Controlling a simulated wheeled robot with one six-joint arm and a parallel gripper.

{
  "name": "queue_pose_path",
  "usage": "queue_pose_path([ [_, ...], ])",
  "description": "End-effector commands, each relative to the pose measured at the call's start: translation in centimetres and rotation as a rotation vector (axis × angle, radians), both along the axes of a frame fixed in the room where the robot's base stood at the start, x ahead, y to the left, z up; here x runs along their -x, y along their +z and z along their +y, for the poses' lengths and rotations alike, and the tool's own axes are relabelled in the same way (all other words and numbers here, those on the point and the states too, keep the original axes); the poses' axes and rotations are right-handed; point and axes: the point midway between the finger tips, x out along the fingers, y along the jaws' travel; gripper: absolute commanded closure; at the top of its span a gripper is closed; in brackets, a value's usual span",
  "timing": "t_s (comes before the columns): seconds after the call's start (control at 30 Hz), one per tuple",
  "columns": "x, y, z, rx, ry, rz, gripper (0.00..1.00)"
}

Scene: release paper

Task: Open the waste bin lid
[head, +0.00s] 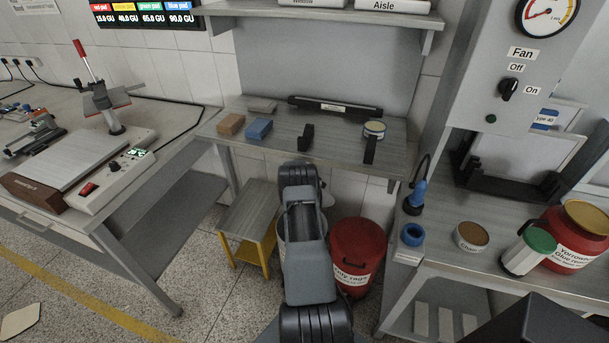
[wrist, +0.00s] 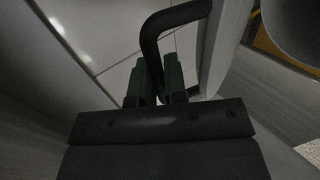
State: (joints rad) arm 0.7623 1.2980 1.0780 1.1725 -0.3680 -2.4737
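A whitish round bin (head: 283,247) stands on the floor, mostly hidden behind my arm in the head view; its lid cannot be made out there. In the wrist view a dark bent handle bar (wrist: 152,42) curves from the upper right down between the two green fingers of my gripper (wrist: 157,82). The fingers sit close on both sides of the bar, with no clear gap visible. What the handle is fixed to is not clear in this view. My gripper is hidden in the head view.
A red bin (head: 356,246) labelled for rags stands close to the right of my arm. A small yellow-legged table (head: 250,208) stands to the left. A grey shelf (head: 340,150) with blocks and a tin is behind. A workbench (head: 455,248) is at right.

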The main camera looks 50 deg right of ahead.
Motion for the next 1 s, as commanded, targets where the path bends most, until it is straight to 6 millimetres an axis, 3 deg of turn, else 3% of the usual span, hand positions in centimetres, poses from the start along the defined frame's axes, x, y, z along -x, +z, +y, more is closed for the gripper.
queue_pose_path([
  [0.23, 0.0, 0.1, -0.1, 0.001, -0.002, -0.002, 0.64],
  [0.67, 0.3, 0.8, 0.7, 0.002, 0.000, 0.002, 0.64],
  [1.0, 1.9, 4.0, 4.9, 0.002, 0.002, 0.000, 0.64],
])
